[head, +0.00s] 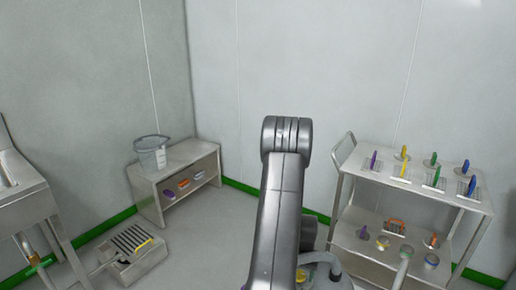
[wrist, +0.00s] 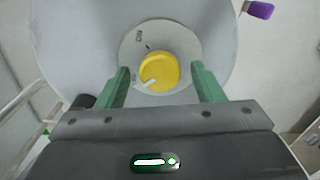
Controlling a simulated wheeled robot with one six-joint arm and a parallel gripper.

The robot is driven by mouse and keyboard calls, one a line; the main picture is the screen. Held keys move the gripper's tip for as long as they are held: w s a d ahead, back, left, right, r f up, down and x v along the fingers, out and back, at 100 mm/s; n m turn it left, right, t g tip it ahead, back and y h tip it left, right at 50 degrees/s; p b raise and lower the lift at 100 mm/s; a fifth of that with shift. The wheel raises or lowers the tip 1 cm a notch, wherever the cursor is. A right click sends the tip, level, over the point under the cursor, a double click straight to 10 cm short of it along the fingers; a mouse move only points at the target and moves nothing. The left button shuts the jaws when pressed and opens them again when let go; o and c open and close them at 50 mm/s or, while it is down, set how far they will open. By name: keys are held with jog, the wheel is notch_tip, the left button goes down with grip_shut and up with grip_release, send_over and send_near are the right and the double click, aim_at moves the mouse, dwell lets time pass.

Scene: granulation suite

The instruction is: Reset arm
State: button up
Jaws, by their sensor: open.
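My arm (head: 280,205) rises in the middle of the head view, bent at its top joint; my gripper is hidden there. In the wrist view my gripper (wrist: 160,82) is open, with its two green fingers apart. A round yellow knob (wrist: 158,70) with a pale pointer mark shows between the fingers. It sits on a light grey round plate with small lettering, on a larger rounded grey body (wrist: 80,45). The fingers appear clear of the knob; the exact gap in depth cannot be told.
A steel cart (head: 400,188) with colored tools on two shelves stands at right. A low steel bench (head: 190,157) holds a clear bucket (head: 151,155). A grey box with a slatted top (head: 130,262) is on the floor at left. A steel table (head: 22,200) is at far left.

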jog(key=shift+m+p, duration=1)
jog(key=shift+m, duration=0.6)
